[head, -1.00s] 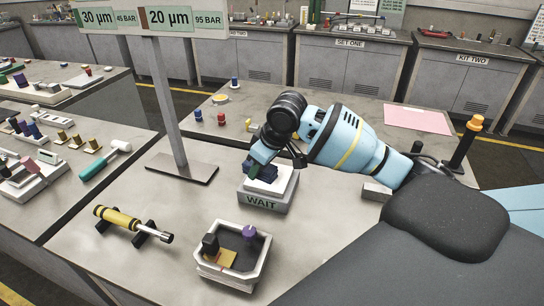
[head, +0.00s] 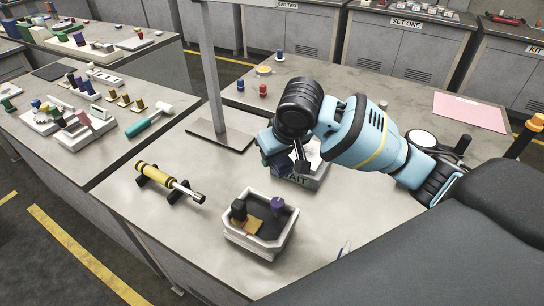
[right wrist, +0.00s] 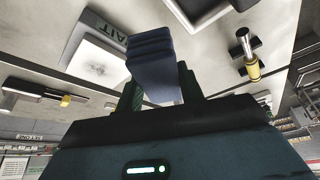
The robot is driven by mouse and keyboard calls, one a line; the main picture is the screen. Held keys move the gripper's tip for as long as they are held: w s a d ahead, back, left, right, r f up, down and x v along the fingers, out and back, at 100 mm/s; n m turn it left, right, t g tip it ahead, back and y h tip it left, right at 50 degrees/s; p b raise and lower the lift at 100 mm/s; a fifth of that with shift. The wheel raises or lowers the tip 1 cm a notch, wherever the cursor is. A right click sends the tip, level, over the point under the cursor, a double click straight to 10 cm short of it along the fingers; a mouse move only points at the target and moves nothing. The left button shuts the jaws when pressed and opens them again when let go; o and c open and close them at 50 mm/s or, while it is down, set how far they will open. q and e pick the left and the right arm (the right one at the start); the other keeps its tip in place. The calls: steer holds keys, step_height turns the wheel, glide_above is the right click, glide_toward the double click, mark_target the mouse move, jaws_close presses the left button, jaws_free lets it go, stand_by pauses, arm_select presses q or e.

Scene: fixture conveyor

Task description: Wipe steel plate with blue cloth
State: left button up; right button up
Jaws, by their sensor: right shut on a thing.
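My right gripper (head: 268,155) is shut on the folded dark blue cloth (right wrist: 152,68), with its green fingers on either side of it. In the head view the cloth (head: 280,166) is at the left side of the WAIT fixture (head: 312,181), partly hidden by my wrist. The pale steel plate (right wrist: 92,68) lies on that fixture and has a grey smudge near its middle. In the right wrist view the cloth overlaps the plate's edge; I cannot tell whether they touch. In the head view my arm hides much of the plate. My left gripper is not in view.
A grey tray (head: 235,236) with small parts stands in front of the fixture. A yellow cylinder tool (head: 160,178) rests on black stands at the left. A sign post (head: 212,80) on a flat base stands behind. A pink sheet (head: 470,111) lies at the back right.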

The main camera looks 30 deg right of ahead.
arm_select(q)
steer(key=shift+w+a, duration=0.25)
arm_select(e)
steer(key=w+d+n+y, duration=0.1)
steer(key=w+d+n, duration=0.2)
steer(key=d, duration=0.5)
steer(key=w+d+n+y, duration=0.1)
steer(key=w+d+n, duration=0.2)
steer(key=d, duration=0.5)
steer(key=shift+d+f+g, duration=0.2)
steer(key=shift+f+g, duration=0.1)
steer(key=shift+g, duration=0.1)
steer(key=shift+f, duration=0.1)
